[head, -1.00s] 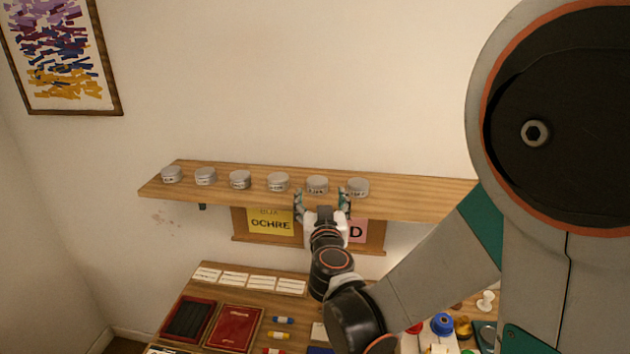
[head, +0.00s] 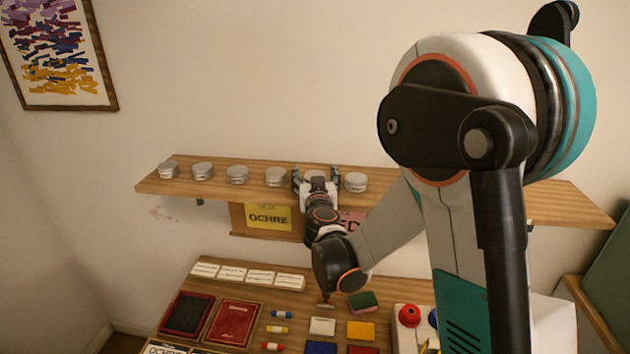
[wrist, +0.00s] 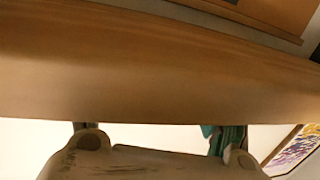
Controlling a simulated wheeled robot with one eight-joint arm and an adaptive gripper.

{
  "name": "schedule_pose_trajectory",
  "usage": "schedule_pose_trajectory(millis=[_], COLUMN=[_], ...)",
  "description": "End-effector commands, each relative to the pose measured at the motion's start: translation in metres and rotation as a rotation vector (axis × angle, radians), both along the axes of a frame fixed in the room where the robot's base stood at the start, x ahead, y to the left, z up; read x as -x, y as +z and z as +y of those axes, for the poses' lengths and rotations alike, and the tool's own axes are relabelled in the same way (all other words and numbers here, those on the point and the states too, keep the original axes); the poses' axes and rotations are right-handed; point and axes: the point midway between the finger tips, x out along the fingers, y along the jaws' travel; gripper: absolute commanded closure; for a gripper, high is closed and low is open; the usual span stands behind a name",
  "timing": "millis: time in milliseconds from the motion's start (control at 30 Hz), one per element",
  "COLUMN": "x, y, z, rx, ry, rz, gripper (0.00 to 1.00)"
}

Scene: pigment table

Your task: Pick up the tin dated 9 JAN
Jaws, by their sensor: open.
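Several round grey tins stand in a row on the wooden wall shelf (head: 430,201). Their date labels are too small to read here, so I cannot tell which one says 9 JAN. My gripper (head: 316,174) is open at the shelf, with its fingers on either side of the fifth tin from the left (head: 313,174), which is partly hidden behind it. The fourth tin (head: 276,176) is close on the left and the sixth tin (head: 355,182) close on the right. In the wrist view my open fingers (wrist: 163,140) show beside the shelf wood (wrist: 150,70); no tin shows there.
Other tins (head: 202,171) stand farther left on the shelf. An OCHRE card (head: 268,217) and a pink card (head: 351,222) hang below it. The table below holds white cards (head: 247,274), a red pad (head: 234,324) and colour blocks. The shelf's right part is partly hidden by my arm.

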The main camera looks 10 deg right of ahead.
Motion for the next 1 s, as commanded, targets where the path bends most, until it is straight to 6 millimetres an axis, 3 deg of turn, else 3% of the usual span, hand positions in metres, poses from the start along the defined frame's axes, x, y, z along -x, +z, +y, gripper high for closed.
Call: schedule_pose_trajectory(millis=[200,433,767,1000], x=[-0.002,-0.001,-0.001,-0.001], y=[0.0,0.0,0.001,0.017], z=[0.0,0.0,0.0,0.0], rx=[0.0,0.0,0.0,0.0], ry=[0.001,0.001,0.001,0.001], rz=[0.0,0.0,0.0,0.0], gripper=[0.28,0.77,0.78,0.78])
